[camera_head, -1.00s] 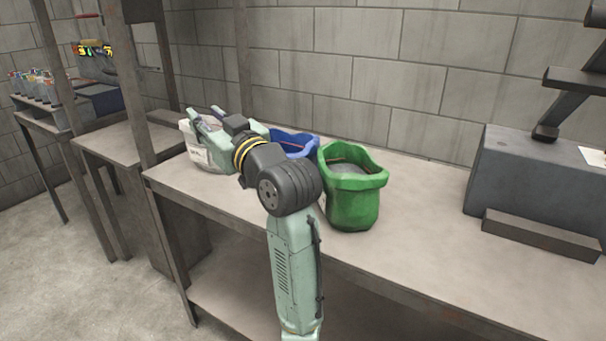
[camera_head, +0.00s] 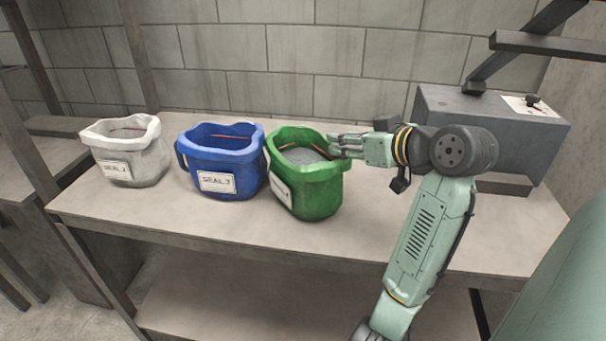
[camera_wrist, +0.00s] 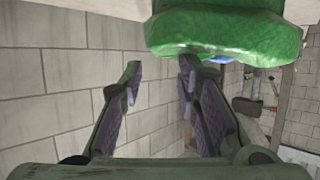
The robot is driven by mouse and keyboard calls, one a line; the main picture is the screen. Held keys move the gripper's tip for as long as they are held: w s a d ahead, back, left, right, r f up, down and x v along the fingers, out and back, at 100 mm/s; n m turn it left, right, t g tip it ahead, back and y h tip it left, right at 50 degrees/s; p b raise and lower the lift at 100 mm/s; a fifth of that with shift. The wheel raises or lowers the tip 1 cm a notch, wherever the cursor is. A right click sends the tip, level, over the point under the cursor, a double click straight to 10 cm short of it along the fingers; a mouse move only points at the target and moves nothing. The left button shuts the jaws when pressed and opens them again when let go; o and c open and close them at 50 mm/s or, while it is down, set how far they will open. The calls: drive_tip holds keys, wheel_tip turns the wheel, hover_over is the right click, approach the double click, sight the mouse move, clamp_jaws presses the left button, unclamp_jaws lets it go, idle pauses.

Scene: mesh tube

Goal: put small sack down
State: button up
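Three small open-topped sacks stand upright in a row on the table (camera_head: 225,235). The white sack (camera_head: 125,150) is at the left and has a white label. The blue sack (camera_head: 215,155) is in the middle and has a label. The green sack (camera_head: 315,195) is at the right, with grey fill inside and a partly seen label. My gripper (camera_head: 338,146) is at the green sack's right rim; whether it touches cannot be told. In the wrist view my gripper (camera_wrist: 160,72) has its fingers apart with nothing between them, and the green sack (camera_wrist: 225,35) is beside the fingertips.
A grey metal box (camera_head: 485,125) stands at the back right of the table, behind my arm, with a paper (camera_head: 530,107) on top. A block wall (camera_head: 300,60) closes off the back. The front strip of the table is clear. Dark posts stand at the left.

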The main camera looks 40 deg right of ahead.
drive_tip(key=p+x, duration=0.1)
drive_tip(key=x, duration=0.2)
drive_tip(key=p+x, duration=0.1)
drive_tip(key=x, duration=0.3)
drive_tip(key=shift+w+d, duration=0.25)
drive_tip(key=shift+c, duration=0.3)
clamp_jaws()
idle(0.6)
